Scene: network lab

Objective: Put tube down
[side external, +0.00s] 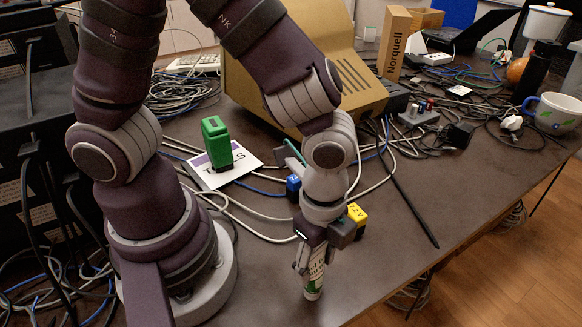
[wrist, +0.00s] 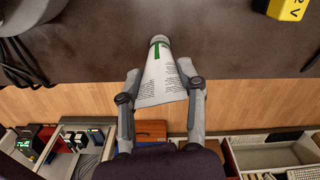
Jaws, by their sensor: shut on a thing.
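My gripper (wrist: 160,92) is shut on a white tube (wrist: 158,72) with green markings and small dark print. In the wrist view the tube lies between the two fingers, its narrow round end pointing away over the dark tabletop. In the side view the tube (side external: 314,280) hangs about upright below my gripper (side external: 310,262), near the table's front edge. Its lower end is close to the tabletop (side external: 385,255); I cannot tell whether it touches. The fingers hide part of the tube.
Cables and a black rod (side external: 412,208) lie on the table.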

